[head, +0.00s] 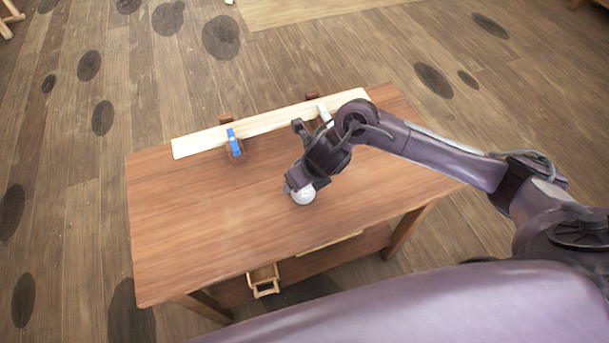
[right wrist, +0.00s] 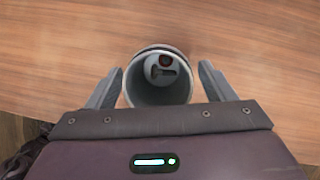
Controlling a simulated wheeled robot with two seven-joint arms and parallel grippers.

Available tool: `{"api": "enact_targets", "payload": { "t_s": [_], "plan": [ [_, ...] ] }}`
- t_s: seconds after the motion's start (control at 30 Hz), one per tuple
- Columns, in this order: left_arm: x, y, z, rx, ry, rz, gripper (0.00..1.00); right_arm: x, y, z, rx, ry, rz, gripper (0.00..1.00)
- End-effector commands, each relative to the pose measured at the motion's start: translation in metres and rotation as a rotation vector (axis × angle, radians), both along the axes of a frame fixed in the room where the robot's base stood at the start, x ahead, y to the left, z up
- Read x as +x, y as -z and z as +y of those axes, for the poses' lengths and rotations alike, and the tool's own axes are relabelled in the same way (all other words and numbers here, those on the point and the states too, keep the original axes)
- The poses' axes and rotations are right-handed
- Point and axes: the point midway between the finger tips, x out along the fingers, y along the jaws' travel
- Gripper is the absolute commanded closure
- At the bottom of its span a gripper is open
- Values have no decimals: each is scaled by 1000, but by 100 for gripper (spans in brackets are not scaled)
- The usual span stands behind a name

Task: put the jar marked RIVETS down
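A pale, round-walled jar (head: 303,196) shows at the middle of the table (head: 190,235), under my right gripper (head: 292,186). No marking can be read on it. In the right wrist view the grey open-topped jar (right wrist: 128,92) stands between my two fingers, mouth towards the camera. The fingers of the right gripper (right wrist: 160,66) lie close along both sides of the jar. I cannot tell whether they press on it, or whether its base touches the table. My left gripper is not in view.
A long pale plank (head: 200,143) lies along the table's back edge, with a blue clamp (head: 234,143) on it. A small wooden crate (head: 264,280) is below the front edge. The table's left half is clear.

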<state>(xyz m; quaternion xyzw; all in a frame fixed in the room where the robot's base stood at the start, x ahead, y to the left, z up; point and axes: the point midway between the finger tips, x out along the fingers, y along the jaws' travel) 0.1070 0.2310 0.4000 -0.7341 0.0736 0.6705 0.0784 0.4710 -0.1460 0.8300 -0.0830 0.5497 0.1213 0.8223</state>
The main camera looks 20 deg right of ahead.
Motion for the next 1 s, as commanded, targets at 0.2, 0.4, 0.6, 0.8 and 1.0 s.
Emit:
{"api": "enact_targets", "payload": {
  "t_s": [0.2,0.4,0.6,0.8,1.0],
  "plan": [
    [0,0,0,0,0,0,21,0,0,0,0,0,0,24],
    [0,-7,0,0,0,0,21,-2,-13,0,2,-3,-3,24],
    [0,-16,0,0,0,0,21,-17,-52,-4,2,-4,-5,24],
    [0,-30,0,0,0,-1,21,-32,-91,-10,0,-3,-3,24],
    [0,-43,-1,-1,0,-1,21,-42,-113,-12,0,-2,-1,24]
  ]
}}
